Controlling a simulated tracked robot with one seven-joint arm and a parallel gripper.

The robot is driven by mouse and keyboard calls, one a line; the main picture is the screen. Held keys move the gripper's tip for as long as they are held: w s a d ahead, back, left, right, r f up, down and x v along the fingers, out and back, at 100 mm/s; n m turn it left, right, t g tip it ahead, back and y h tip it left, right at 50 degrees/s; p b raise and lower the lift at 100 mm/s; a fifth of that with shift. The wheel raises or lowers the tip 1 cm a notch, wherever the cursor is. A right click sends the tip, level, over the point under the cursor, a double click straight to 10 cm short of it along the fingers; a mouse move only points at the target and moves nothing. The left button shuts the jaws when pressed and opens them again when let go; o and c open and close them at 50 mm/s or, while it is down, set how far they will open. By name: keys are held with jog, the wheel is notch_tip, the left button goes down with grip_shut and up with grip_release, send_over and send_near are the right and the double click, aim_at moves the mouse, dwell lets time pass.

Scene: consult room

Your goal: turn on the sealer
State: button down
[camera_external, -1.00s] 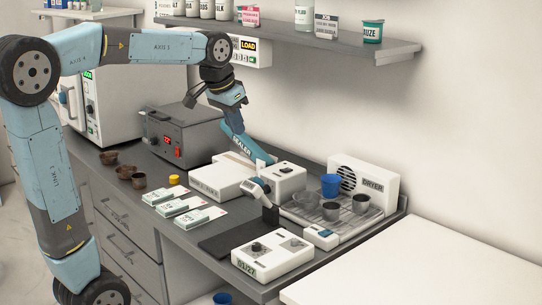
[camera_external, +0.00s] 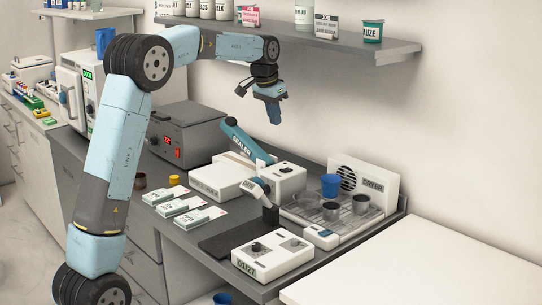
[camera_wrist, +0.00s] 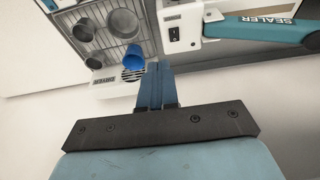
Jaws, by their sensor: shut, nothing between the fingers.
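The sealer shows in the external view as a white housing (camera_external: 285,184) with a raised teal lever (camera_external: 245,141) lettered SEALER. A small dark control (camera_external: 284,167) sits on top of the housing. In the wrist view the sealer's white housing (camera_wrist: 182,14) is at the top, with a small black switch (camera_wrist: 174,34) on its face, and the teal lever (camera_wrist: 262,28) runs right. My gripper (camera_external: 274,118) hangs above and behind the sealer, below the shelf, apart from it. In the wrist view my gripper's fingers (camera_wrist: 154,78) are together and hold nothing.
A wall shelf (camera_external: 340,46) with jars is above my gripper. The dryer (camera_external: 376,184) and a rack with a blue cup (camera_external: 330,185) and metal cups are to the right. A grey box with a red display (camera_external: 182,135) is left. A white timer-like box (camera_external: 262,258) is in front.

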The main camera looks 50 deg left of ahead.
aim_at(283, 169)
jog(key=w+a+f, duration=0.3)
jog(key=w, duration=0.1)
jog(key=shift+w+a+f, duration=0.15)
jog(key=shift+w+a, duration=0.05)
jog(key=shift+w, duration=0.05)
jog(key=shift+f, duration=0.1)
jog(key=x, duration=0.4)
jog(key=s+x, duration=0.1)
jog(key=x, duration=0.7)
jog(key=shift+s+d+f, duration=0.1)
jog(key=shift+f, duration=0.9)
jog(key=shift+s+f, duration=0.15)
jog(key=shift+f, duration=0.05)
jog(key=shift+w+r, duration=0.35)
jog(key=shift+w, duration=0.4)
